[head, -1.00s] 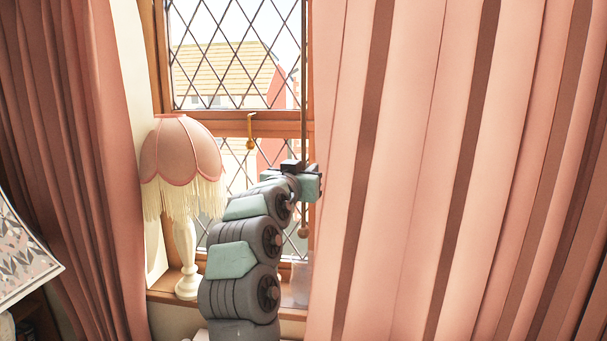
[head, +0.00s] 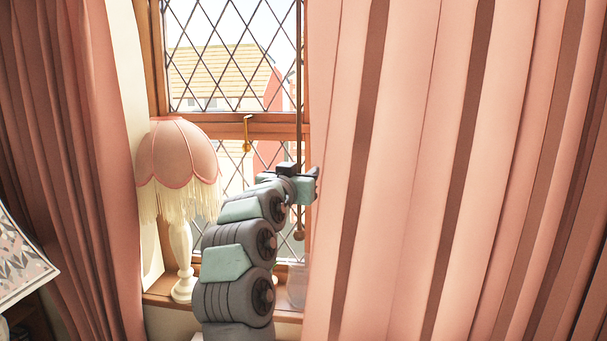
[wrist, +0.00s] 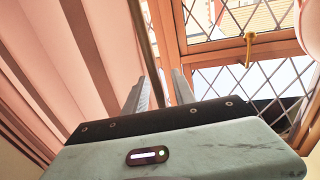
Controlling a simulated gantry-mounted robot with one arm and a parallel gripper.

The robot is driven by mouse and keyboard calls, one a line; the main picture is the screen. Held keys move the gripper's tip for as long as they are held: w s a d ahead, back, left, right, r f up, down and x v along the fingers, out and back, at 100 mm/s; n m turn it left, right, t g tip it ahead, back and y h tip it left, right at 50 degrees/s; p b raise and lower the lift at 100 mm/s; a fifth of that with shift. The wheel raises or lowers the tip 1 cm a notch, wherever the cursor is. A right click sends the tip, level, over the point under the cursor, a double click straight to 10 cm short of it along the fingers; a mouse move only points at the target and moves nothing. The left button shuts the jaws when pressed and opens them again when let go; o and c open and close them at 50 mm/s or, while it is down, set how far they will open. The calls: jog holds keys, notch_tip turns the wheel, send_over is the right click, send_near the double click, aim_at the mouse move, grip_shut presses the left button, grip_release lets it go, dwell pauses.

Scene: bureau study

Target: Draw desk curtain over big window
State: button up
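The pink curtain (head: 400,180) hangs at the right of the big window (head: 225,60), its left edge beside the right part of the frame. The diamond-paned window is largely uncovered. A thin brown rod (head: 299,70) hangs along the curtain's edge and ends in a ball (head: 299,235). My gripper (head: 314,180) is at the rod, at the curtain's edge. In the wrist view, the rod (wrist: 143,40) runs down between my two fingers (wrist: 158,92), with the curtain (wrist: 70,60) to the left. The fingers stand a little apart; whether they press on the rod is unclear.
A fringed pink lamp (head: 178,160) stands on the sill left of my arm. Another pink curtain (head: 65,150) hangs at the far left. A brass window handle (head: 247,135) is on the frame. A patterned shade or sheet (head: 20,255) is at the left edge.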

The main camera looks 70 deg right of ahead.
jog(key=a+b, duration=0.1)
jog(key=a, duration=0.9)
jog(key=shift+a, duration=0.35)
